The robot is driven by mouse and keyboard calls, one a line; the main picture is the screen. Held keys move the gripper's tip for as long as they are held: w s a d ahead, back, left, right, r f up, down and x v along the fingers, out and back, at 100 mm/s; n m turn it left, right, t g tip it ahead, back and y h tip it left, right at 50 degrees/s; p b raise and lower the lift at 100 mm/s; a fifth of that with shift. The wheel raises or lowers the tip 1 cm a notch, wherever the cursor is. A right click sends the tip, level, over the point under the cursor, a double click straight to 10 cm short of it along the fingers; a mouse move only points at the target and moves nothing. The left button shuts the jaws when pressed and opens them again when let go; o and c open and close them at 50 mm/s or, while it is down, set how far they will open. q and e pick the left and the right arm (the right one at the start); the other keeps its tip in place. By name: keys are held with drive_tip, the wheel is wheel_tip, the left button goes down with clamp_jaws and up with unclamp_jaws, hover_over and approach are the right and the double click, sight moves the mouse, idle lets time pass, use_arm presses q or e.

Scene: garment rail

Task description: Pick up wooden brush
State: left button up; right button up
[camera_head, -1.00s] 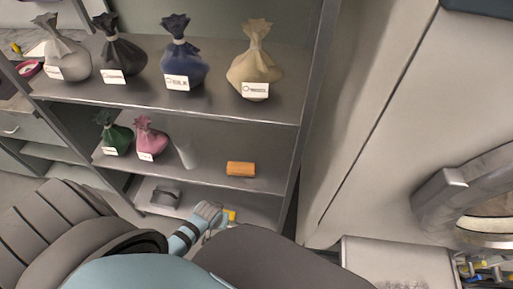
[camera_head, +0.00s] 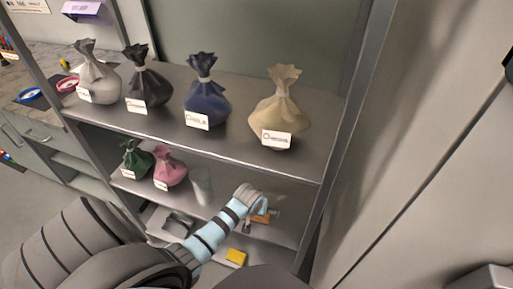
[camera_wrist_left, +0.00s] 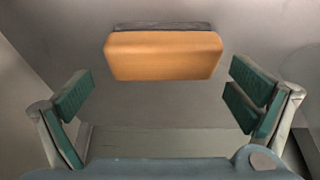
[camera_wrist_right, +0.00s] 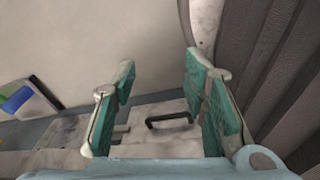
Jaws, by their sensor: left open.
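The wooden brush is an orange-brown block (camera_head: 261,218) on the middle shelf, partly hidden by my left gripper in the head view. In the left wrist view the brush (camera_wrist_left: 163,55) lies crosswise ahead, with a dark grey strip along its far side. My left gripper (camera_head: 263,216) is open and empty. Its two green-padded fingers (camera_wrist_left: 161,98) stand apart, wider than the brush, and the brush shows beyond the fingertips, between their lines. My right gripper (camera_wrist_right: 160,80) is open and empty in its own wrist view, away from the brush; the head view does not show it.
A pale cup (camera_head: 202,186) and pink (camera_head: 169,167) and green (camera_head: 136,158) sacks stand left on the middle shelf (camera_head: 225,195). Larger sacks, including a beige one (camera_head: 278,108), stand on the shelf above. Below are a yellow block (camera_head: 236,256) and a dark handled item (camera_head: 178,223). A post (camera_head: 335,160) bounds the right.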

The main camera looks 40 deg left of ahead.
use_arm(q)
drive_tip(key=b+x, duration=0.2)
drive_tip(key=x, duration=0.2)
drive_tip(key=shift+a, duration=0.2)
drive_tip(key=shift+w, duration=0.1)
drive_tip(key=shift+r, duration=0.1)
drive_tip(key=c, duration=0.9)
drive_tip(key=shift+r+p, duration=0.55)
drive_tip(key=shift+r, duration=0.1)
drive_tip(key=p+v, duration=0.1)
drive_tip(key=v, duration=0.1)
drive_tip(key=shift+r, duration=0.3)
drive_tip(key=s+d+p, duration=0.1)
drive_tip(key=s+d, duration=0.1)
drive_tip(key=s, duration=0.3)
drive_tip(key=s+d+p, duration=0.1)
drive_tip(key=s+d, duration=0.1)
drive_tip(key=s, duration=0.3)
drive_tip(key=s+d+p, duration=0.1)
drive_tip(key=s+d, duration=0.2)
drive_tip(key=s, duration=0.3)
drive_tip(key=shift+f, duration=0.1)
drive_tip(key=shift+w, duration=0.1)
